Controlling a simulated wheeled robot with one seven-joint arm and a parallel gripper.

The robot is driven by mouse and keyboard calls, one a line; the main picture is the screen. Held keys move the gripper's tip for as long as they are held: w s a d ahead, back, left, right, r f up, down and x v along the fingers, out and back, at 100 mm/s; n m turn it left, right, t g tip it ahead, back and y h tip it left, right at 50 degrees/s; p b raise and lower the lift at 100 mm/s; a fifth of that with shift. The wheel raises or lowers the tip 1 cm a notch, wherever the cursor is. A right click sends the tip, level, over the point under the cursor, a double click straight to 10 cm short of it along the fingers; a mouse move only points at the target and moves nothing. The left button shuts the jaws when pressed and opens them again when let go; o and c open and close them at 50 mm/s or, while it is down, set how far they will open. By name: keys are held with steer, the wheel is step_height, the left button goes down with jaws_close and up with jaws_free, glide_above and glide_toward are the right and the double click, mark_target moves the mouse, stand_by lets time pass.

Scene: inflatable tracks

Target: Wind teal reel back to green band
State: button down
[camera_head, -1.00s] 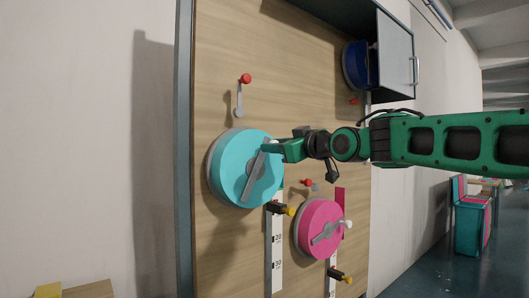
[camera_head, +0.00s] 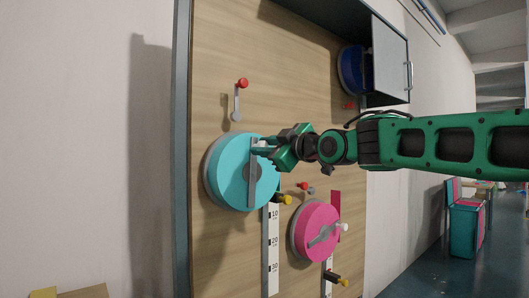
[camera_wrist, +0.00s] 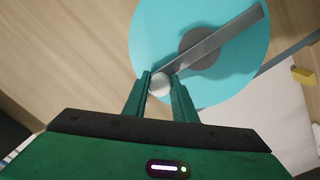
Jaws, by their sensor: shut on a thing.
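The teal reel (camera_head: 234,178) is mounted on the wooden board, with a grey crank bar across its face. It also fills the top of the wrist view (camera_wrist: 160,35). My gripper (camera_head: 270,150) is at the upper end of the crank. In the wrist view my gripper (camera_wrist: 160,88) is shut on the white crank knob (camera_wrist: 159,84), between its two green fingers. A white numbered scale strip (camera_head: 273,250) runs below the reel, with a black and yellow pointer (camera_head: 285,200) at its top. No green band is clearly visible.
A pink reel (camera_head: 316,232) with its own crank and pointer (camera_head: 335,278) sits at lower right. A red-knobbed lever (camera_head: 239,92) is above the teal reel. A blue reel (camera_head: 350,70) sits beside an open cabinet door (camera_head: 393,65) at upper right.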

steer(key=c, duration=1.5)
jaws_free()
steer(key=shift+o, duration=0.2)
steer(key=shift+s+d, duration=0.1)
steer(key=v, duration=1)
steer(key=shift+d, duration=0.2)
steer(key=shift+s, duration=0.15)
